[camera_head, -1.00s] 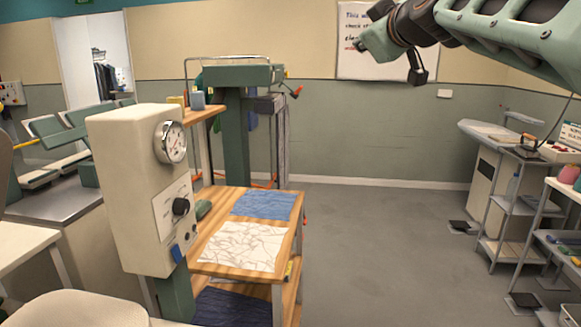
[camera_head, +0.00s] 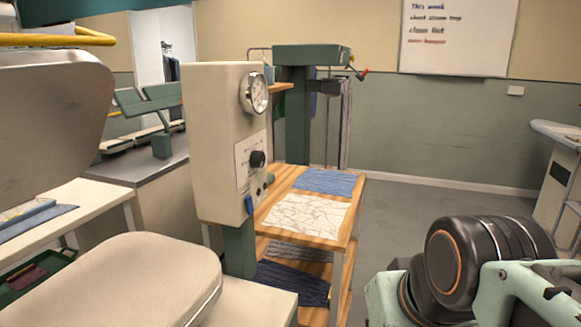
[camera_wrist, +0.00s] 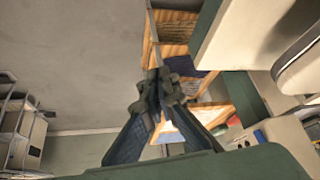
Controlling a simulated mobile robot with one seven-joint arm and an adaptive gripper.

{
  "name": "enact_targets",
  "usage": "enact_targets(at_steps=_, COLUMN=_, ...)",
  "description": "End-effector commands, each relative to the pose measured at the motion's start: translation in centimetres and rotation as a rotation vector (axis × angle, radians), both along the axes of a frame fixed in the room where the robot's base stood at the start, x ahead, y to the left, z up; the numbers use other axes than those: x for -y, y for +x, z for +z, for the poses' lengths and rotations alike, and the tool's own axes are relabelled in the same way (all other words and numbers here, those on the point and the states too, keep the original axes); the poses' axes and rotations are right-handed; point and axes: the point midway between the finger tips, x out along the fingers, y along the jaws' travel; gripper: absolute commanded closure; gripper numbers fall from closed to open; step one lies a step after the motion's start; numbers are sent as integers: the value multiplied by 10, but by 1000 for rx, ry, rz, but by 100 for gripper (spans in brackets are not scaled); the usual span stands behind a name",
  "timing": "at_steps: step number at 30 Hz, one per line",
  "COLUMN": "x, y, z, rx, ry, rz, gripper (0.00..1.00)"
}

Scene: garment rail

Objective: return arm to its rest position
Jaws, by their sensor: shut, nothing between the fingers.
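My gripper (camera_wrist: 160,88) shows in the wrist view, its two dark fingers meeting at the tips with nothing held between them. Behind the fingertips in that view lies the wooden shelf unit (camera_wrist: 180,28), seen tilted; I see no contact. In the head view, part of my arm (camera_head: 470,265), pale green with a dark round joint, fills the lower right corner. My gripper is out of the head view.
A cream press column with a gauge (camera_head: 222,140) stands left of centre. Beside it is a wooden table (camera_head: 340,222) with folded blue and white cloth. A padded press board (camera_head: 140,275) is near, lower left. Open grey floor (camera_head: 400,215) lies to the right.

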Motion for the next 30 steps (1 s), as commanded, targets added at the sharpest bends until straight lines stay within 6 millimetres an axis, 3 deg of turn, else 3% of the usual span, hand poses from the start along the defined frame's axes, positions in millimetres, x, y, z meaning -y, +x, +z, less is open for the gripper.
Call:
enact_targets(at_steps=1, x=6, y=-21, z=-29, rx=-44, ry=-16, rz=-52, gripper=100)
enact_targets(at_steps=2, x=8, y=-25, z=-24, rx=-56, ry=-19, rz=-70, gripper=100)
enact_targets(at_steps=3, x=7, y=-21, z=1, rx=-48, ry=-15, rz=-61, gripper=100)
enact_targets(at_steps=21, x=5, y=-20, z=157, rx=-47, ry=-11, rz=-55, gripper=100)
enact_targets(at_steps=25, x=5, y=-20, z=185, rx=-47, ry=-11, rz=-55, gripper=100)
enact_targets(at_steps=30, x=5, y=-20, z=205, rx=-47, ry=-11, rz=-55, gripper=100)
